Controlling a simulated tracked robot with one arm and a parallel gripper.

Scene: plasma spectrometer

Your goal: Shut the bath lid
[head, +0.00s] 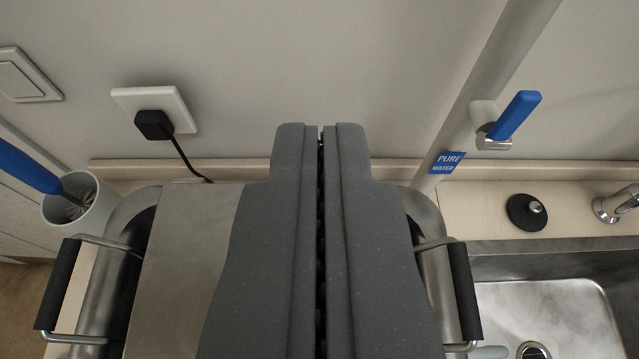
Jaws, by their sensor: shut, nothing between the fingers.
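The bath is a stainless steel tub with a rounded rim (120,226) and a black-gripped handle on each side, the left one (58,285) and the right one (465,291). A flat brushed-steel panel (185,265), which looks like the bath lid, shows left of my gripper. Dark gaps show between this panel and the rim at left, and beside my gripper at right. My grey gripper (321,132) is shut and empty, in front of the middle of the bath. It hides much of the panel and bath, so I cannot tell the lid's exact angle or whether I touch it.
A cup with a blue-handled brush (80,208) stands left. A black plug (153,124) sits in a wall socket, its cord running down behind the bath. At right are a pure-water pipe with a blue lever (516,115), a black stopper (527,212), a tap (615,205) and a sink (550,310).

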